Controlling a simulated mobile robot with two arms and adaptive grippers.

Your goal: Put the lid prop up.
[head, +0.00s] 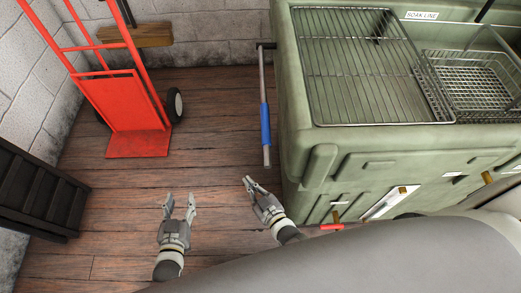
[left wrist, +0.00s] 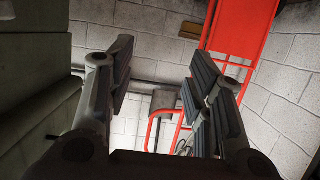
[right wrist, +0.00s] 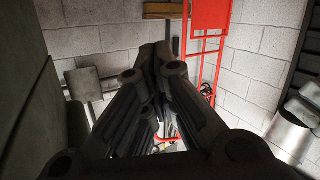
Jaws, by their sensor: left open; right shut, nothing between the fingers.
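A metal rod with a blue sleeve (head: 265,123), which looks like the lid prop, runs along the left side of the green tank (head: 350,140) in the head view. Its far end meets a dark bracket at the tank's back left corner, and its near end is free. My right gripper (head: 248,180) is shut and empty, just short of the rod's near end and apart from it. My left gripper (head: 180,196) is open and empty over the floor, farther left. Its spread fingers (left wrist: 156,70) fill the left wrist view. I cannot make out the rod clearly in either wrist view.
A red hand truck (head: 138,125) stands at the back left. A dark slatted object (head: 40,190) is at the left edge. A wire rack (head: 365,65) and a wire basket (head: 475,78) sit on the tank. The wooden floor between truck and tank is clear.

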